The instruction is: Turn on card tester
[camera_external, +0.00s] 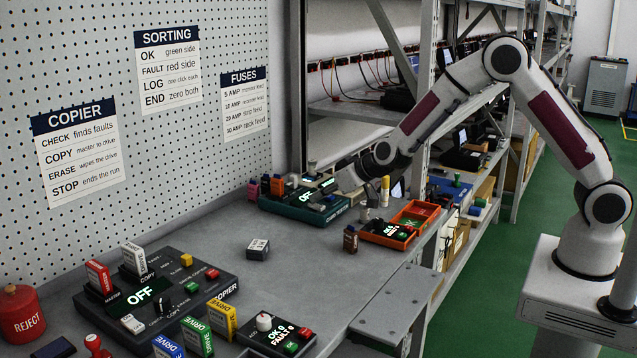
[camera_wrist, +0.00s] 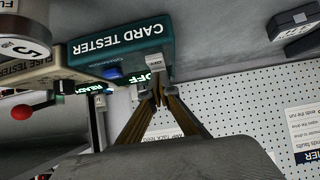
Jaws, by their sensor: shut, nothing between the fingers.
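The card tester (camera_external: 303,212) is a teal box at the back of the bench, beside the pegboard wall. In the wrist view it is upside down, with its name on the teal front (camera_wrist: 128,48). Its green display (camera_wrist: 155,79) reads OFF, partly covered by my fingers. My gripper (camera_wrist: 158,98) is shut and empty, its tips at the tester's top beside a small pale grey part (camera_wrist: 157,65). I cannot tell whether they touch it. In the external view my gripper (camera_external: 322,196) is over the tester and hides part of its top.
A fuse tester (camera_wrist: 35,82) with a red knob stands close beside the card tester. An orange tray (camera_external: 386,236) lies to its right. A small dark block (camera_external: 257,249) is in front on clear bench. The copier (camera_external: 205,272) is at the front left; shelving (camera_external: 425,75) rises behind.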

